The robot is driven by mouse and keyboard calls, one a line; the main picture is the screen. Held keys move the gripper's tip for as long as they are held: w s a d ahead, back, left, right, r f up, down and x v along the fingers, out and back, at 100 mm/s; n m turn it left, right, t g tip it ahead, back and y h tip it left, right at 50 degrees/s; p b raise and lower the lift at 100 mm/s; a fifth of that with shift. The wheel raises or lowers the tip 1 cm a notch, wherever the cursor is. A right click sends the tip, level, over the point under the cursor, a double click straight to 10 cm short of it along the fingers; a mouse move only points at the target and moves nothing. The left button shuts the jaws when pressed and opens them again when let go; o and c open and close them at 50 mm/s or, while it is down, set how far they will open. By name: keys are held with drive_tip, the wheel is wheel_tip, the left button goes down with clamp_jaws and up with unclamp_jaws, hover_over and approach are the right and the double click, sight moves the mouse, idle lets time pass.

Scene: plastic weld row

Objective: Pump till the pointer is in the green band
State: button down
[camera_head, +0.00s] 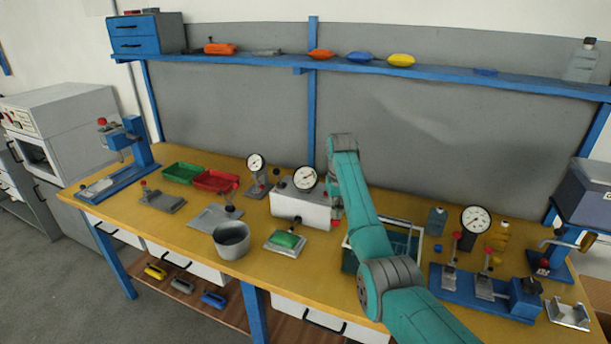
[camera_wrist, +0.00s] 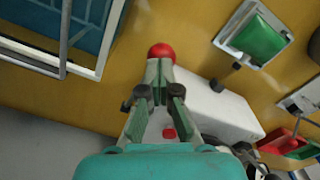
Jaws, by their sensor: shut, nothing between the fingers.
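A white box (camera_head: 290,208) with a round dial gauge (camera_head: 305,178) stands in the middle of the bench. The gauge has a dark pointer on a white face; at this size I cannot tell whether the pointer is in a green band. A red ball knob (camera_head: 337,222) shows at the box's right front. In the wrist view my gripper (camera_wrist: 160,85) is shut and empty beside the white box (camera_wrist: 222,112). The red ball knob (camera_wrist: 161,52) lies just beyond its fingertips; I cannot tell whether they touch. My arm hides part of the box's right side in the head view.
A green block on a plate (camera_head: 285,241) and a grey pot (camera_head: 232,240) stand in front. A teal crate with a pale frame (camera_head: 418,232) is close on the right. A gauge on a stand (camera_head: 255,162) is left of the box; another gauge (camera_head: 476,219) is farther right.

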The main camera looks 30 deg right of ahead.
drive_tip(key=shift+f, duration=0.4)
idle(0.4)
wheel_tip(320, 180, up, 10)
drive_tip(key=w+d, duration=0.1)
drive_tip(key=d, duration=0.1)
drive_tip(key=shift+w+r, duration=0.25)
drive_tip(key=shift+w, duration=0.1)
idle(0.4)
drive_tip(key=shift+d, duration=0.1)
idle(0.7)
